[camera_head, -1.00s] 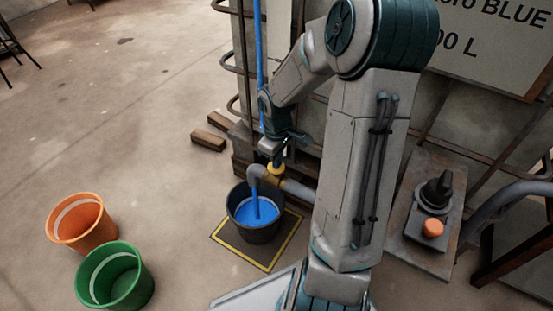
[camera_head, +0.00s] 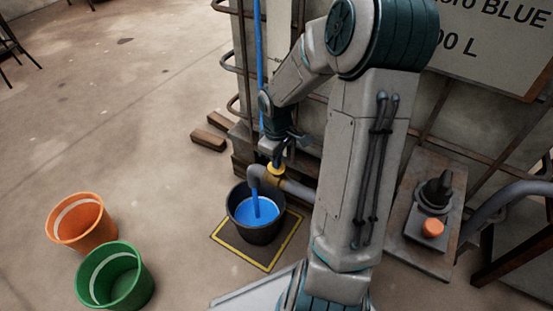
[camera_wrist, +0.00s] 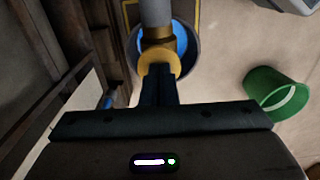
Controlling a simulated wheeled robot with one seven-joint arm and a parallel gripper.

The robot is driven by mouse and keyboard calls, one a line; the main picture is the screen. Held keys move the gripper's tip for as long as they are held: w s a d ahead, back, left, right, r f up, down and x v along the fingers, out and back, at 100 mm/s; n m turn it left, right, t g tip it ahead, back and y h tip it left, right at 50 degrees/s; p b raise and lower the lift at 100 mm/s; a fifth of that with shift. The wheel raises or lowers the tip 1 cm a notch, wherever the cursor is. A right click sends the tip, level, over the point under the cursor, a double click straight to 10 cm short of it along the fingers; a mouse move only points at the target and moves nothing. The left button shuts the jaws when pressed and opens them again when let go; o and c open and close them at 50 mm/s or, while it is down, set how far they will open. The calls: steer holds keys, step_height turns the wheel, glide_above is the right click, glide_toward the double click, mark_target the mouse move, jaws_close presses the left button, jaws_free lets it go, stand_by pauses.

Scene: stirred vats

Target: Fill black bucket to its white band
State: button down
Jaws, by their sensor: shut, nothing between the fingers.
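The black bucket (camera_head: 258,236) stands upright under the grey spout (camera_head: 255,174). A blue stream (camera_head: 255,203) runs from the spout into blue liquid in the bucket. A pale band shows inside around the liquid; its exact gap to the surface is hard to tell. The brass valve (camera_head: 276,170) sits on the pipe, and it also shows in the wrist view (camera_wrist: 161,55). My gripper (camera_wrist: 158,72) is shut and empty, its fingertips right at the valve; whether they touch it is unclear. My wrist hides part of the valve in the head view.
An orange bucket (camera_head: 79,229) and a green bucket (camera_head: 120,284) stand at the left on open floor. The black bucket is on a yellow-bordered floor square (camera_head: 238,252). Wooden blocks (camera_head: 209,139) lie behind it. A control box with an orange button (camera_head: 432,228) is at right.

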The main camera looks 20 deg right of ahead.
step_height(320, 180, up, 14)
steer(key=p, duration=0.9)
stand_by(0.4)
